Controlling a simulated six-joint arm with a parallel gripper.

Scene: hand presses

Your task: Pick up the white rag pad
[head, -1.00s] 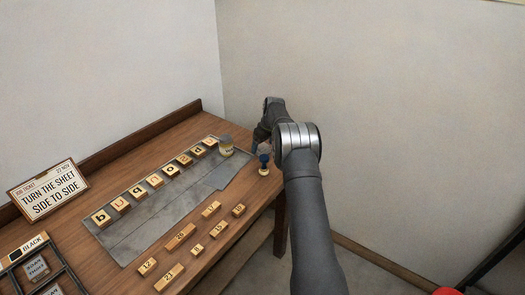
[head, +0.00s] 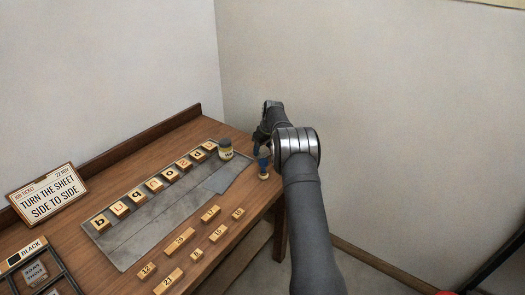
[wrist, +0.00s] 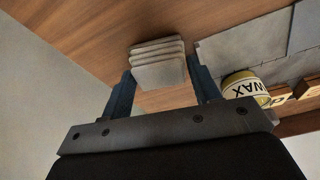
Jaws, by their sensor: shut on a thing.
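The white rag pad (wrist: 158,62) is a stack of pale, folded layers in the wrist view. My gripper (wrist: 159,75) is shut on it, with a dark blue finger on each side. Wooden table top shows behind the pad; I cannot tell whether the pad touches it. In the head view my gripper (head: 262,161) is near the right edge of the table, to the right of the wax jar. A small pale piece, likely the pad, shows under the fingers there.
The wax jar (head: 226,149) stands on the grey slab (head: 150,214) at its far right end. Several letter blocks (head: 136,195) line the slab's back. Number blocks (head: 179,241) lie in front. A ticket sign (head: 47,194) and a dark rack (head: 62,271) are at left.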

